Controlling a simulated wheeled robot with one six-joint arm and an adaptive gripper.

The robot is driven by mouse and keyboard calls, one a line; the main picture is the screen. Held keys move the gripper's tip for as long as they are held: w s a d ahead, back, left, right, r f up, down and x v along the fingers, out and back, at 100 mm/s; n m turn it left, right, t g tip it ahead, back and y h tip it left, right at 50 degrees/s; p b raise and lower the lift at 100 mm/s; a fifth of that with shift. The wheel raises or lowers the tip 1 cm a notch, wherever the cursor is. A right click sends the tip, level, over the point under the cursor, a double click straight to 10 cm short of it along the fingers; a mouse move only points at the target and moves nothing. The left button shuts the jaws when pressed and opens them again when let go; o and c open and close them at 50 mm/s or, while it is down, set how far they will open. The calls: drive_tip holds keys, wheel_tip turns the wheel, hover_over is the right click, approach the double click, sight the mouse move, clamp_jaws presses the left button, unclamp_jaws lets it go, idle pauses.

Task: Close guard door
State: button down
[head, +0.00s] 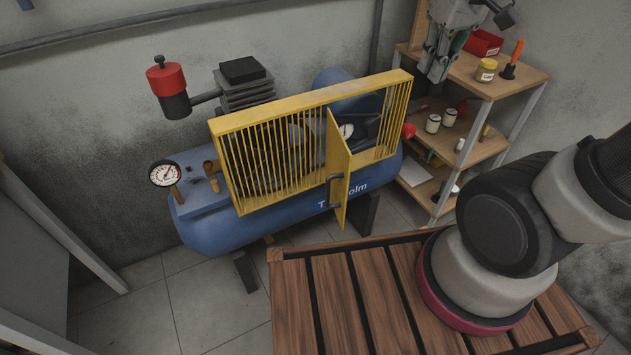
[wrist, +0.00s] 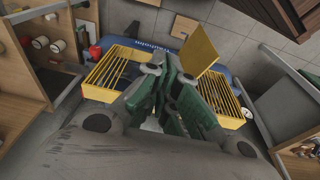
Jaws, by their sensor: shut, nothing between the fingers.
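The guard door (head: 340,160) is a narrow yellow panel with a dark handle (head: 335,190). It stands open, swung outward from the yellow barred guard (head: 265,165) on the blue compressor. An opening shows beside it in the guard. In the wrist view the door is a plain yellow panel (wrist: 200,52) beyond the fingers, and the barred guard (wrist: 118,72) shows on both sides of them. My gripper (head: 436,72) is shut and empty, above and right of the guard's right end, apart from the door. Its green-grey fingers (wrist: 172,78) show in the wrist view.
A wooden shelf (head: 495,90) with jars and a red bin (head: 483,43) stands behind and right of my gripper. A slatted wooden platform (head: 330,300) lies in front of the compressor. A gauge (head: 165,174) and red-topped cylinder (head: 167,80) stand left. Tiled floor is free at lower left.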

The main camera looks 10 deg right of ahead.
drive_tip(key=w+a+f+n+g, duration=0.2)
drive_tip(key=w+a+f+n, duration=0.35)
drive_tip(key=a, duration=0.75)
drive_tip(key=a+f+n+g+h, duration=0.2)
drive_tip(key=a+f+n+h, duration=0.1)
drive_tip(key=a+f, duration=1.15)
drive_tip(key=s+d+f, duration=0.3)
drive_tip(key=d+f, duration=0.2)
drive_tip(key=f, duration=0.4)
drive_tip(key=shift+d+f, duration=0.4)
drive_tip(key=shift+s, duration=0.1)
